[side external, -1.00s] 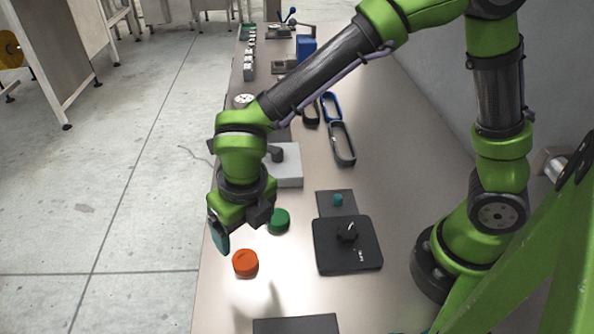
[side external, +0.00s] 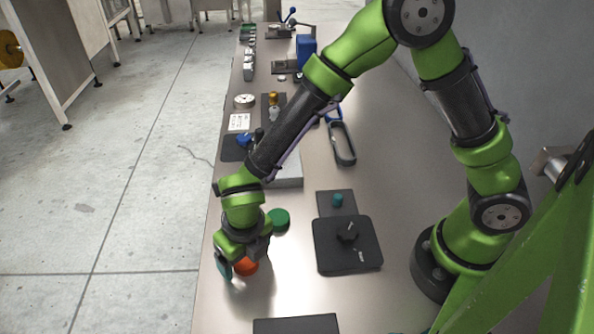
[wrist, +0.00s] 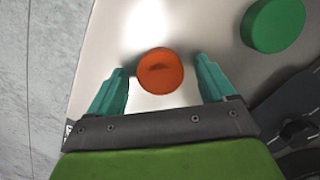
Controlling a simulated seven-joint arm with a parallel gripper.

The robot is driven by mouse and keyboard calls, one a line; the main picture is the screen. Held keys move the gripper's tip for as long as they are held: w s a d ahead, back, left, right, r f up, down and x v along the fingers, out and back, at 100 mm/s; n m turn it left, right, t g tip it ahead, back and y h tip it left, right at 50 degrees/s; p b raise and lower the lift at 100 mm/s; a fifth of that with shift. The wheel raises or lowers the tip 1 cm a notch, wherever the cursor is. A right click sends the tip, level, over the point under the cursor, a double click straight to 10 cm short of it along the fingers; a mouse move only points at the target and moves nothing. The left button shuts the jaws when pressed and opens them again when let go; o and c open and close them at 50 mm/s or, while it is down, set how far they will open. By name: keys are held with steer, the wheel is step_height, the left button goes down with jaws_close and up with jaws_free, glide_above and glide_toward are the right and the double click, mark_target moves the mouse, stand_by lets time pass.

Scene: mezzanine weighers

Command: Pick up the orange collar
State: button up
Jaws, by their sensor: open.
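The orange collar (wrist: 160,72) is a short round piece lying on the bench, with a darker recess in its top. In the side external view the orange collar (side external: 246,267) is partly hidden by my gripper (side external: 238,272), which is low over it. In the wrist view my gripper (wrist: 164,85) is open, with one teal finger on each side of the collar. A gap shows between the collar and each finger, and nothing is held.
A green round piece (side external: 279,219) stands close behind the collar; it also shows in the wrist view (wrist: 273,25). A black square plate (side external: 347,258) with a dark knob is to the right. The bench's left edge (side external: 201,290) is near.

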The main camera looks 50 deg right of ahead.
steer(key=c, duration=1.1)
steer(key=shift+r, duration=0.1)
